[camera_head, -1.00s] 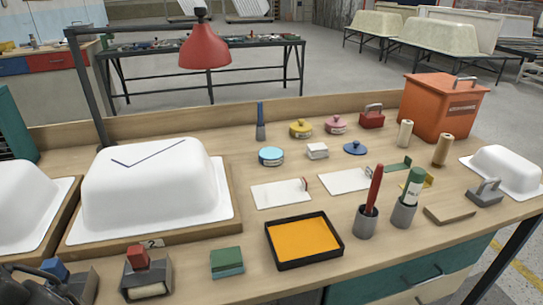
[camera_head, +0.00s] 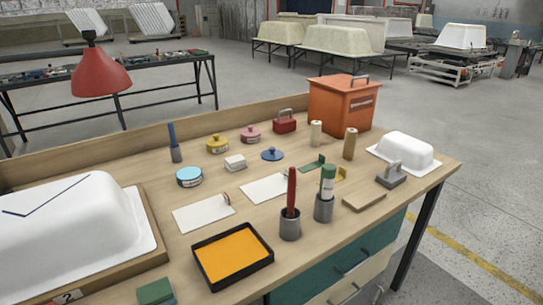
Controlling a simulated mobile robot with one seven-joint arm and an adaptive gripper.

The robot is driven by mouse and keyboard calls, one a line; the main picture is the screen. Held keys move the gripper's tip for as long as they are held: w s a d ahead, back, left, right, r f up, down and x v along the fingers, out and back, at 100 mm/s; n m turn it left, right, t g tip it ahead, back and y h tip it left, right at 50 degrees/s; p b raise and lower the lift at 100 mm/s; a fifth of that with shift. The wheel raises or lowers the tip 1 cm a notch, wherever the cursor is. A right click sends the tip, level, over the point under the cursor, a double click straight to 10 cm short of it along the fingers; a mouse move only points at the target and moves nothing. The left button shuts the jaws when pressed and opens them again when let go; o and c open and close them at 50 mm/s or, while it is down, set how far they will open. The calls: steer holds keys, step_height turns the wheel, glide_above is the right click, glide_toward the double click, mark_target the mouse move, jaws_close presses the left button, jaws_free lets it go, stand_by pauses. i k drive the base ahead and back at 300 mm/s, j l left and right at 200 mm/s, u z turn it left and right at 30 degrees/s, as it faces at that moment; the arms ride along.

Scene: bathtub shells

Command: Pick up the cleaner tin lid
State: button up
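Three small round tins stand toward the back of the wooden bench: a light blue tin (camera_head: 189,177), a yellow tin (camera_head: 217,144) and a pink tin (camera_head: 250,134). The yellow and pink tins have knobbed lids on. The light blue tin shows a flat, pale blue top without a knob. A dark blue knobbed lid (camera_head: 272,154) lies by itself on the bench, right of a small white block (camera_head: 235,163). I cannot read any tin label, so which one is the cleaner tin is unclear. My gripper is not in view.
An orange box (camera_head: 341,104) and a red handled block (camera_head: 285,122) stand at the back. Two cups with upright tools (camera_head: 290,224) (camera_head: 324,207), white cards (camera_head: 204,212) and a black-rimmed orange tray (camera_head: 233,256) lie nearer. White tub shells (camera_head: 75,235) (camera_head: 405,152) flank them.

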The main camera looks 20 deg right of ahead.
mark_target(273, 154)
steer(key=k+l+u, duration=0.1)
steer(key=l, duration=0.35)
steer(key=k+l+u, duration=0.1)
steer(key=l, duration=0.3)
steer(key=k+l+u, duration=0.1)
steer(key=l, duration=0.35)
steer(key=l+u, duration=0.1)
steer(key=l, duration=0.35)
steer(key=i+l+u, duration=0.1)
steer(key=l, duration=0.35)
steer(key=i, duration=1.05)
